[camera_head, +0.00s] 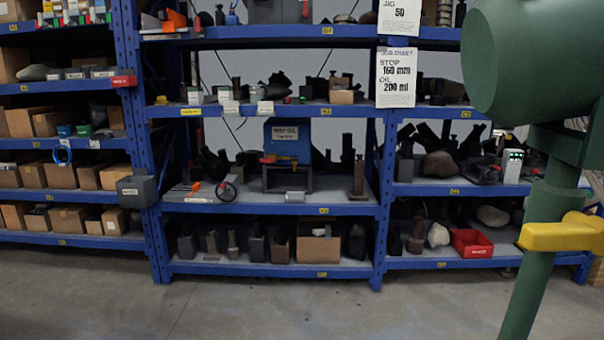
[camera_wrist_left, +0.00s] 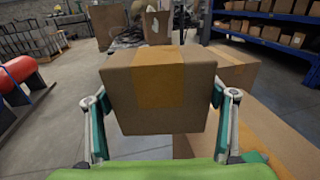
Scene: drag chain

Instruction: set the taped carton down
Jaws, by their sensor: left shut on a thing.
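The taped carton (camera_wrist_left: 122,88) is a brown cardboard box with a wide orange-brown tape strip down its middle. It fills the centre of the left wrist view. My left gripper (camera_wrist_left: 161,98) is shut on it, with one finger against each side. The carton looks level between the fingers. Whether its underside touches anything is hidden. The head view shows neither the carton nor either gripper.
Another cardboard box (camera_wrist_left: 238,70) stands behind and right of the carton, with cardboard surfaces lower right. More boxes (camera_wrist_left: 103,24) stand behind. A red cylinder (camera_wrist_left: 18,72) lies at left. Blue shelving (camera_head: 270,211) spans the head view; a green post (camera_head: 533,250) stands at right.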

